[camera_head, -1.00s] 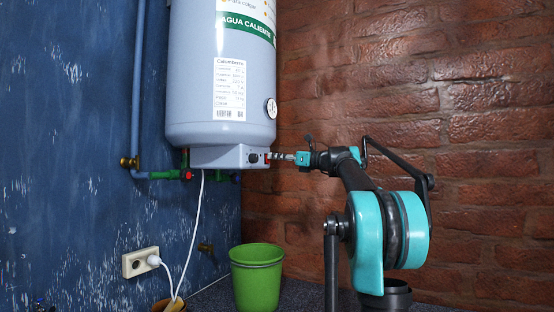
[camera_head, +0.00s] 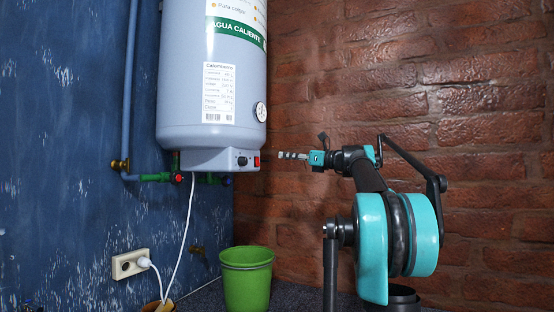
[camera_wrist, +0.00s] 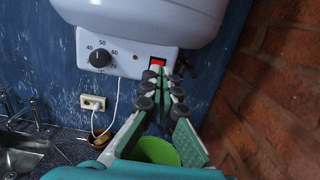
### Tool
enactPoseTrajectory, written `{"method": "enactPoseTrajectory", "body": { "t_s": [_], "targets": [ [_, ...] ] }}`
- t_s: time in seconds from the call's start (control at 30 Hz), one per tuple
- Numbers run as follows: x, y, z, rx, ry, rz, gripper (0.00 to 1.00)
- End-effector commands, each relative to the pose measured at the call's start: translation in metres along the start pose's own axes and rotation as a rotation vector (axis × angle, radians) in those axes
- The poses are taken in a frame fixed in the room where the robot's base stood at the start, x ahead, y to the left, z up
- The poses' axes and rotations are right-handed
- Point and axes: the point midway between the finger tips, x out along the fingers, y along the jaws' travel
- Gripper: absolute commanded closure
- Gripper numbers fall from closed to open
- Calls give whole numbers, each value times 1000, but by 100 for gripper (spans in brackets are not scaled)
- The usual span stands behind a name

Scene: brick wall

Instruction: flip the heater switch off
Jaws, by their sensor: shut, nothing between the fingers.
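The heater (camera_head: 212,110) is a pale grey tank on the blue wall, with a control box (camera_head: 205,160) under it. Its red switch (camera_head: 257,161) is at the right end of the box front and also shows in the wrist view (camera_wrist: 157,63). Which way the rocker is pressed cannot be told. A black knob (camera_head: 241,161) is to its left. My gripper (camera_head: 280,155) is shut and empty, its tips a short gap to the right of the switch in the head view. In the wrist view the tips (camera_wrist: 165,77) are just below the switch.
A green bucket (camera_head: 246,282) stands below the heater. A white cable hangs from the heater to a wall socket (camera_head: 130,263). Pipes with valves (camera_head: 177,178) run at the left. The brick wall (camera_head: 440,90) is behind my arm.

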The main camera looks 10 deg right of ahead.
Motion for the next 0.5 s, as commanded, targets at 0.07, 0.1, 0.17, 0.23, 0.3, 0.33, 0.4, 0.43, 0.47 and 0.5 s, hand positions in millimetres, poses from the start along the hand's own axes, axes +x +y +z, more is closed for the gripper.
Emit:
{"method": "enactPoseTrajectory", "body": {
  "t_s": [0.07,0.1,0.17,0.23,0.3,0.33,0.4,0.43,0.47,0.5],
  "targets": [
    [-14,-1,3,0,0,-4,100],
    [-21,-1,5,0,0,-3,100],
    [-29,-1,7,-1,0,-3,100],
    [-37,-1,8,-1,0,-2,100],
    [-42,-1,10,-1,0,-2,100],
    [-44,-1,10,-1,0,-2,100],
    [-46,0,10,-1,0,-1,100],
    [-47,0,11,-1,0,0,100],
    [-47,0,11,-1,0,0,100],
    [-48,0,11,-1,0,0,100]
  ]
}}
